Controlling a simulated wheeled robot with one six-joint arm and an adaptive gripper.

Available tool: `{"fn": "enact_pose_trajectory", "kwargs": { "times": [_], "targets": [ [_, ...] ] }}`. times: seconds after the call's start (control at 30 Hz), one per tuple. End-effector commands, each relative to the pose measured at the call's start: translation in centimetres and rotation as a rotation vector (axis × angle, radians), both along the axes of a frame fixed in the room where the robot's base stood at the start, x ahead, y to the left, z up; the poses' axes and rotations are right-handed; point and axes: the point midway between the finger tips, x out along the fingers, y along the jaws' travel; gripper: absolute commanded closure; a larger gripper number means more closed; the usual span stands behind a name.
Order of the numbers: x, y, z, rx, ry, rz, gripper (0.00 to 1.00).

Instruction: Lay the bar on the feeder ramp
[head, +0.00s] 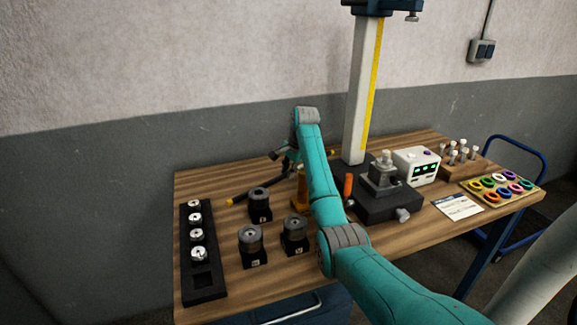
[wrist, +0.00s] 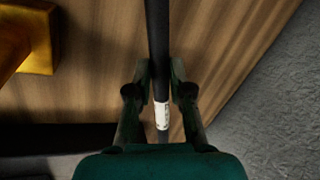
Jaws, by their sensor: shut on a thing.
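My gripper (wrist: 160,82) is shut on a dark, slim bar (wrist: 157,40) with a white label near its lower end in the wrist view. The bar runs up the picture between the fingers, over the wooden bench top. In the head view my gripper (head: 284,158) is at the far edge of the bench, partly hidden by my arm. A thin dark rod with a yellow end shows to the left of it; I cannot tell whether it is the held bar. I cannot make out a feeder ramp in either view.
A yellow stand (head: 301,186) is partly behind my arm; a yellow base (wrist: 38,50) shows in the wrist view. Several metal cylinders on black blocks (head: 250,240), a black rack (head: 205,283) and a tall grey column (head: 358,100) occupy the bench (head: 285,285).

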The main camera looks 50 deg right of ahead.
Motion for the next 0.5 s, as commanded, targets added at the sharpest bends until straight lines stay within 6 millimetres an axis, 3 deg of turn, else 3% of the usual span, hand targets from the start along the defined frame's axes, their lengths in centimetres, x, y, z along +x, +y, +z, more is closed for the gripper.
{"fn": "enact_pose_trajectory", "kwargs": {
  "times": [0.3,0.5],
  "targets": [
    [0.0,0.0,-3.7,-0.002,-0.003,-0.001,1.00],
    [0.1,-0.1,-4.0,-0.004,-0.004,0.000,1.00]
  ]
}}
